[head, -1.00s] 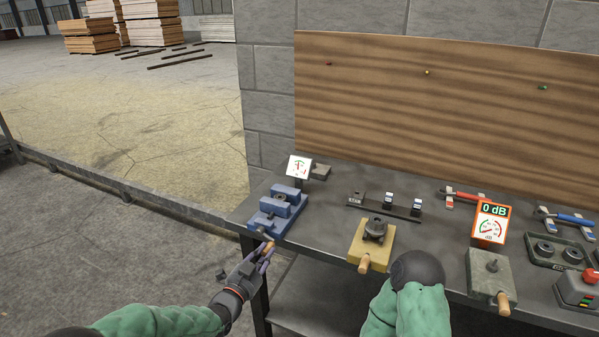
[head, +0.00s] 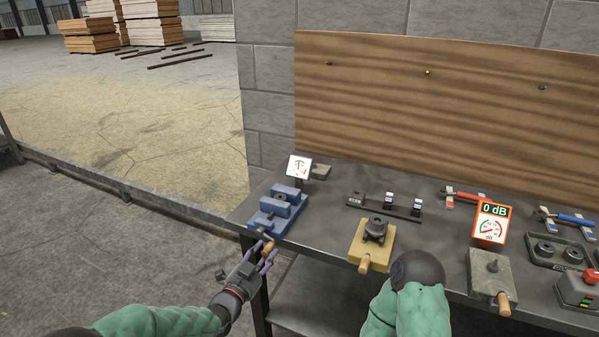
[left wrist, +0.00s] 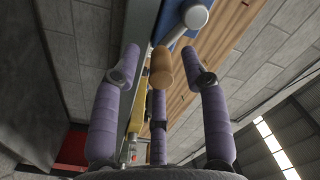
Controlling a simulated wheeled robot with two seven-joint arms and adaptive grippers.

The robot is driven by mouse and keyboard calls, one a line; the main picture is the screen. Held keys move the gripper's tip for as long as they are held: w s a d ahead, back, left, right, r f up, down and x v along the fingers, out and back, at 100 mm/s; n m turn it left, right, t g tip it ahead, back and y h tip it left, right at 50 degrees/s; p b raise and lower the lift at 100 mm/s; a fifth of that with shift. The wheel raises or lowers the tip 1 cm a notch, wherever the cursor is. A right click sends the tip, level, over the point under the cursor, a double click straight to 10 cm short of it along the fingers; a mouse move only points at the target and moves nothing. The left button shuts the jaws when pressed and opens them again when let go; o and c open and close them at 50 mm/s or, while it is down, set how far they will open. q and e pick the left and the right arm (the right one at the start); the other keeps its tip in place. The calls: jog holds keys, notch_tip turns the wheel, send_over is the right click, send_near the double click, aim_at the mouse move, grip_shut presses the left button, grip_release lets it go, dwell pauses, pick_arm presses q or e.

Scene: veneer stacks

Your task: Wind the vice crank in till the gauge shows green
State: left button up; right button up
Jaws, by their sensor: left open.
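The blue vice (head: 275,214) sits at the left end of the bench. Its crank, with a wooden knob (head: 267,247), sticks out over the front edge. The white gauge (head: 299,167) stands behind the vice; it has red and green marks, but its needle is too small to read surely. My left gripper (head: 265,260) is open just in front of the knob. In the left wrist view its purple fingers (left wrist: 161,84) are spread around the knob's (left wrist: 161,66) near end, with gaps at the sides. My right gripper is not in view.
On the bench (head: 325,221) are a yellow block fixture (head: 383,243), a grey fixture (head: 493,274), an orange 0 dB meter (head: 491,222) and a red-button box (head: 579,289). A wooden panel (head: 450,100) stands behind. Open floor lies to the left.

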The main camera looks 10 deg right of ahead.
pick_arm(q)
jog(key=v, duration=0.7)
dwell(0.3)
jog(key=s+a+f+n+g+y+p, duration=0.25)
jog(key=f+n, duration=0.25)
jog(key=f, duration=0.4)
jog(key=s+a+f+n+g+y+p, duration=0.25)
jog(key=s+a+f+n+g, duration=0.2)
jog(key=f, duration=0.45)
jog(key=s+a+f+n+g+p, duration=0.1)
jog(key=s+f+n+g, duration=0.2)
jog(key=s, duration=0.8)
jog(key=s+a+f+n+g+y+p, duration=0.1)
jog(key=s+f+n+g, duration=0.3)
jog(key=s, duration=0.7)
notch_tip(320, 180, down, 3)
jog(key=shift+r+n, duration=0.1)
jog(key=shift+n, duration=0.85)
